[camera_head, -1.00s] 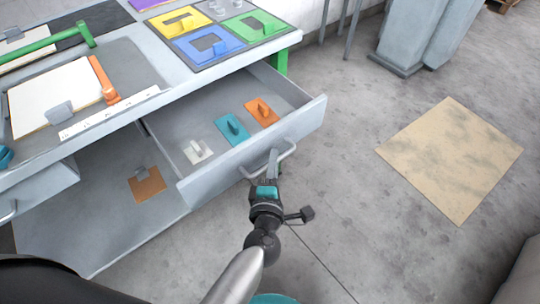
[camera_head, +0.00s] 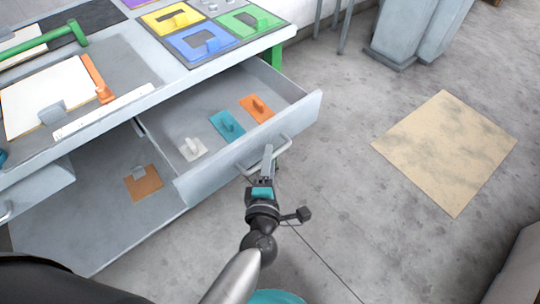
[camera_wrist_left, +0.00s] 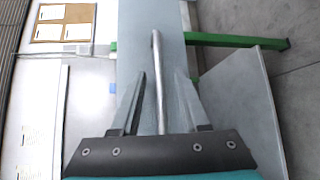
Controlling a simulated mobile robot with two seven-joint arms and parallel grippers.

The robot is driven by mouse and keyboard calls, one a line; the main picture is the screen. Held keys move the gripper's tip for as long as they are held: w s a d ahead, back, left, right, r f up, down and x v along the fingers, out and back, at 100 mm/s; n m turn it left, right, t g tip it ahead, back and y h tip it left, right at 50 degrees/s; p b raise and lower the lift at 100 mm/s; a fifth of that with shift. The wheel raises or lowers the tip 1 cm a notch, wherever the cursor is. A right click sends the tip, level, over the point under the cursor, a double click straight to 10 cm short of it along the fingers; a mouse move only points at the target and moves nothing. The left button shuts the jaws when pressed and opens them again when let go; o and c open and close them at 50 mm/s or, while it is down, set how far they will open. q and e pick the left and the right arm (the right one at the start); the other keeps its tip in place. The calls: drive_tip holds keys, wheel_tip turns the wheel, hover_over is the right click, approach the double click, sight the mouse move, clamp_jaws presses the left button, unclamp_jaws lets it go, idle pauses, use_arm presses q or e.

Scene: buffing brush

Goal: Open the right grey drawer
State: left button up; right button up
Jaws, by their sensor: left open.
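The right grey drawer (camera_head: 235,153) is pulled out from under the grey workbench, with its inside showing. A metal bar handle (camera_head: 283,146) is on its front. My left gripper (camera_head: 267,157) is at this handle in the head view. In the left wrist view my left gripper (camera_wrist_left: 160,75) is open, with its two fingers apart on either side of the handle bar (camera_wrist_left: 158,82). There are visible gaps between the fingers and the bar. My right gripper is not seen.
The drawer holds a white (camera_head: 192,149), a teal (camera_head: 226,126) and an orange trowel-like tool (camera_head: 257,108). Another drawer (camera_head: 38,188) is at the left. A brown tool (camera_head: 143,183) lies lower down. Bare floor and a tan board (camera_head: 446,152) are at the right.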

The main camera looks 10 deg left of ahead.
use_arm(q)
drive_tip(key=s, duration=0.6)
drive_tip(key=shift+s+d+r+p, duration=0.15)
drive_tip(key=shift+d+r+p, duration=0.2)
drive_tip(key=shift+r, duration=0.1)
